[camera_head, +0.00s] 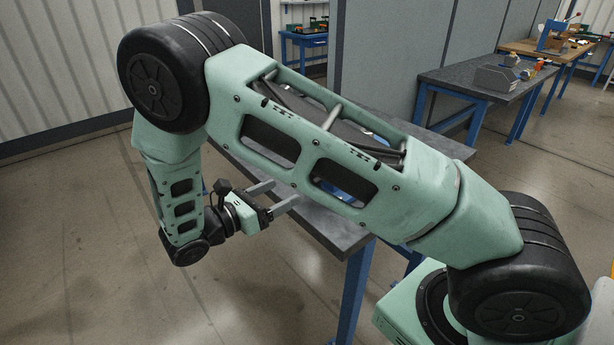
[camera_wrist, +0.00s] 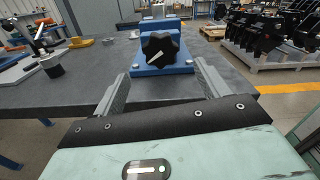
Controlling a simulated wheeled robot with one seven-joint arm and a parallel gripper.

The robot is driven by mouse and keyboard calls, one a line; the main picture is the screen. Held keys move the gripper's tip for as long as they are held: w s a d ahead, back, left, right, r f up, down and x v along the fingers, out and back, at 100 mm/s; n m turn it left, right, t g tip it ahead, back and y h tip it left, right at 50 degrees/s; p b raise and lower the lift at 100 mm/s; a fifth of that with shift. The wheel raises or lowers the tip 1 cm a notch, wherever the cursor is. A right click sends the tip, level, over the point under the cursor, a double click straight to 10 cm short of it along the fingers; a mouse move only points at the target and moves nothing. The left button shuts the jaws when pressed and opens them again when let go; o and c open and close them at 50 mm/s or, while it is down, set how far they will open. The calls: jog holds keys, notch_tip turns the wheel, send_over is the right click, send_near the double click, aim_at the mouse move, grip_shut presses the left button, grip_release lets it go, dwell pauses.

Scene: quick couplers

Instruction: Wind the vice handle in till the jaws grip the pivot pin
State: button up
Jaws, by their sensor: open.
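The blue vice (camera_wrist: 177,69) stands on the grey bench in the wrist view, with its black star-shaped handle knob (camera_wrist: 158,46) facing me. A pale bar or mark shows on the knob. My gripper (camera_wrist: 162,69) is open and empty, its two fingers spread to either side of the vice base in the picture, apart from the knob. In the head view my gripper (camera_head: 286,190) is at the bench's left edge, and my arm hides most of the bench top and the vice. The pivot pin and the gap between the jaws cannot be made out.
A black cylindrical fixture (camera_wrist: 52,66) and a yellow part (camera_wrist: 80,42) stand to the left. Black parts on a pallet (camera_wrist: 270,58) are beyond the bench at right. Another bench (camera_head: 460,78) stands further back.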

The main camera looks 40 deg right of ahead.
jog(key=d+p, duration=0.1)
jog(key=d, duration=0.8)
jog(key=shift+w+d, duration=0.1)
jog(key=shift+d, duration=0.05)
jog(key=shift+c, duration=0.3)
jog(key=c, duration=0.9)
